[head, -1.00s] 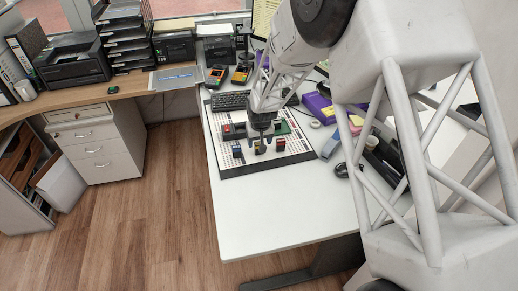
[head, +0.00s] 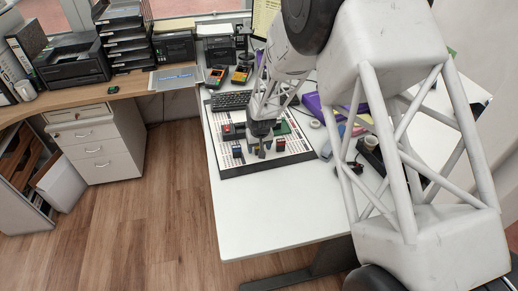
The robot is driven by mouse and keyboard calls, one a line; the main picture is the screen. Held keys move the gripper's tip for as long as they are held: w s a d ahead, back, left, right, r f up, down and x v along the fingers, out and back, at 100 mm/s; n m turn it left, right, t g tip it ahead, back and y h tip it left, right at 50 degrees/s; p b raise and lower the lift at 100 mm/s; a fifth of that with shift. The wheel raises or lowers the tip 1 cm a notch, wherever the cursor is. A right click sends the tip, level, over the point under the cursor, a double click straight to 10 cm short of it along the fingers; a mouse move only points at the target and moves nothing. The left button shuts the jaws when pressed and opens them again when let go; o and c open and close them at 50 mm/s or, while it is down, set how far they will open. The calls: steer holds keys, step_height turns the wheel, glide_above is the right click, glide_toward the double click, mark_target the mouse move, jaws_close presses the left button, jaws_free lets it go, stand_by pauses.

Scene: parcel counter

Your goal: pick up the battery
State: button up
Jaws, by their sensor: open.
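A white perforated board (head: 223,170) lies on the white counter and carries several small coloured blocks. My gripper (head: 261,148) points down over the board's front middle, its jaws open. A small dark block with a yellowish part (head: 259,151) shows at the fingertips, partly covered by them. It may be the battery, but it is too small to tell. I cannot tell whether the fingers touch it. A blue block (head: 237,150) stands to its left and a blue and red block (head: 280,145) to its right.
A red part (head: 228,131) and a green plate (head: 283,128) sit farther back on the board. A keyboard (head: 230,101) and handheld meters (head: 241,75) lie behind it. My arm hides much of the right side. The front counter (head: 270,215) is clear.

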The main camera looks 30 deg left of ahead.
steer(key=c, duration=1)
steer(key=shift+c, duration=0.2)
steer(key=shift+r, duration=0.15)
steer(key=shift+r, duration=0.8)
steer(key=shift+s+d+r, duration=0.1)
steer(key=shift+r, duration=0.85)
steer(key=s+d, duration=0.7)
steer(key=s+d+r, duration=0.1)
steer(key=s+d, duration=0.3)
steer(key=shift+s+r, duration=0.1)
steer(key=shift+s, duration=0.05)
steer(key=shift+a, duration=0.1)
steer(key=w+a+r, duration=0.2)
steer(key=w+a, duration=0.6)
steer(key=a, duration=0.4)
steer(key=w+a+r, duration=0.2)
steer(key=w+a, duration=0.7)
steer(key=a, duration=0.3)
